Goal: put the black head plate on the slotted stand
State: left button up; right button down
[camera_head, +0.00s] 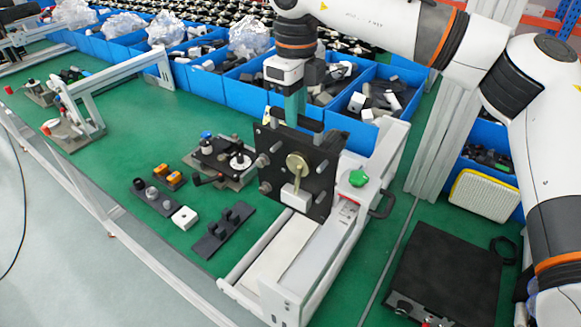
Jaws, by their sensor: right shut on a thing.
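The black head plate (324,172) is upright in the middle of the view, with a brass round part and a pale block on its face. My right gripper (295,106) is above it, pointing down, and shut on the plate's top edge. The plate is right in front of the white machine frame (372,170); I cannot tell whether they touch. A low dark base with upright blocks, which looks like the slotted stand (208,246), lies on the green table to the plate's left. My left gripper is not in view.
A dark fixture (222,160), small orange parts (168,175) and a white block (185,218) are left of the plate. Blue bins (245,95) line the back. A black box (445,270) stands at the right. Green table is bare at the front left.

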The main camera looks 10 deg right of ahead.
jog(key=shift+r+p, duration=1.3)
jog(key=shift+r, duration=0.75)
